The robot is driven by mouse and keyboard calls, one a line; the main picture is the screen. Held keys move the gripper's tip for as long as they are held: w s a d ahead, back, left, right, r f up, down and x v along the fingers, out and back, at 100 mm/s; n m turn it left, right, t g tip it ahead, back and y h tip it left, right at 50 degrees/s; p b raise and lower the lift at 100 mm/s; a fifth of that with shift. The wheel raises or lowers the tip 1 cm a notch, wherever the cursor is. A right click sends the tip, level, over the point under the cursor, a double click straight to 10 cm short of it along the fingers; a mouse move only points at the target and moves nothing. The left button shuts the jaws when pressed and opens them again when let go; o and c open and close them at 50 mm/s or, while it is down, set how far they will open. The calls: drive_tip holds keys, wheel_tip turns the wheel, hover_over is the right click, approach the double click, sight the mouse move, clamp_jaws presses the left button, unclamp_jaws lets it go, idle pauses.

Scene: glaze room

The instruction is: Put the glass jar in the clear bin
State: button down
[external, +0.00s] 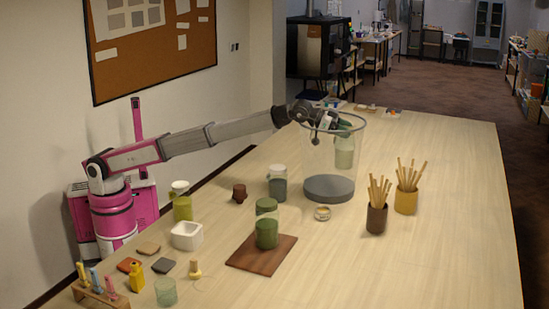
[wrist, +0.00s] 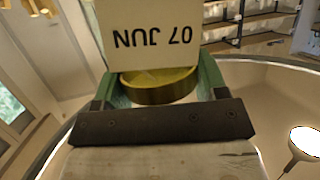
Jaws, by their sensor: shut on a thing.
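My gripper (external: 342,127) is shut on a glass jar (external: 345,157) with pale green contents. The jar hangs upright below the fingers and shows within the outline of the clear bin (external: 308,150), above its grey bottom. The bin is a tall transparent cylinder with an open top. In the wrist view my gripper (wrist: 160,84) has its green fingers on both sides of the jar's olive round end (wrist: 165,92). The jar's lower part is hidden there.
A grey-filled jar (external: 277,188) stands left of the bin, and a green jar (external: 266,234) stands on a brown board (external: 248,262). A dark cup (external: 376,219) and a yellow cup (external: 406,201) hold sticks on the right. The table's right side is clear.

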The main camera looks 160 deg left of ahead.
drive_tip(key=shift+c, duration=2.2)
unclamp_jaws()
drive_tip(key=shift+f, duration=0.15)
drive_tip(key=shift+r, duration=0.6)
drive_tip(key=v, duration=0.2)
drive_tip(key=shift+s+d, duration=0.25)
drive_tip(key=shift+d, duration=0.05)
wheel_tip(320, 180, up, 7)
drive_tip(key=shift+d+r, duration=0.1)
drive_tip(key=shift+r, duration=0.1)
